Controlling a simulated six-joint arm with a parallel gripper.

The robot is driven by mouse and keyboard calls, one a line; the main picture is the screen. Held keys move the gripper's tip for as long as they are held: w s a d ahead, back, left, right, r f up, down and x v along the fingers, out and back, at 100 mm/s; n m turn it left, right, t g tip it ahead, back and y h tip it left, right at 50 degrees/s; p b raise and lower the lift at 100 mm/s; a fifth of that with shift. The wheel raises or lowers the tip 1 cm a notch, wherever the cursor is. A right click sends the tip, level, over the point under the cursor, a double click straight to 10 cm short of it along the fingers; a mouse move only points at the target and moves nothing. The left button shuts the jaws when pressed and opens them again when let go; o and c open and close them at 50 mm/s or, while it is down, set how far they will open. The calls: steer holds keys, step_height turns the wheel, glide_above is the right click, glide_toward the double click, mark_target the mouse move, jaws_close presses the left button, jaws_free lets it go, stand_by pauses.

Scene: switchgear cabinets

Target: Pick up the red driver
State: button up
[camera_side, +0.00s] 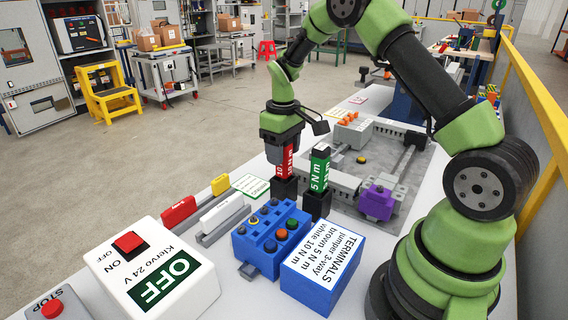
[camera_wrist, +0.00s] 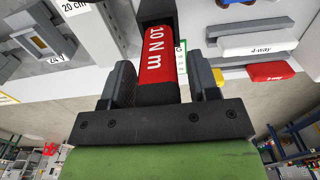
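The red driver (camera_side: 287,163), marked 10 N m, stands upright in a black holder. In the wrist view the red driver (camera_wrist: 158,52) lies between the two dark fingers of my gripper (camera_wrist: 163,78). A narrow gap seems to show on each side of it, so the fingers look open around it. In the side view my gripper (camera_side: 282,140) points down over the red driver's top and hides its upper end. The green driver (camera_side: 319,170), marked 5 N m, stands upright in its own black holder just to the right.
A blue button box (camera_side: 270,238) and a blue TERMINALS box (camera_side: 322,268) stand in front. A white switch box (camera_side: 150,270) is at the left front. Red, white and yellow connectors (camera_side: 221,186) lie to the left. A purple block (camera_side: 376,203) sits on the grey panel at right.

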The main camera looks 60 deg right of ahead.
jaws_close()
step_height(320, 180, up, 9)
steer(key=shift+a+r, duration=0.1)
steer(key=s+a+r, duration=0.2)
steer(key=a+r, duration=0.1)
steer(key=a, duration=0.4)
steer(key=s+a+r, duration=0.1)
steer(key=a+r, duration=0.2)
steer(key=a, duration=0.5)
steer(key=shift+s, duration=0.35)
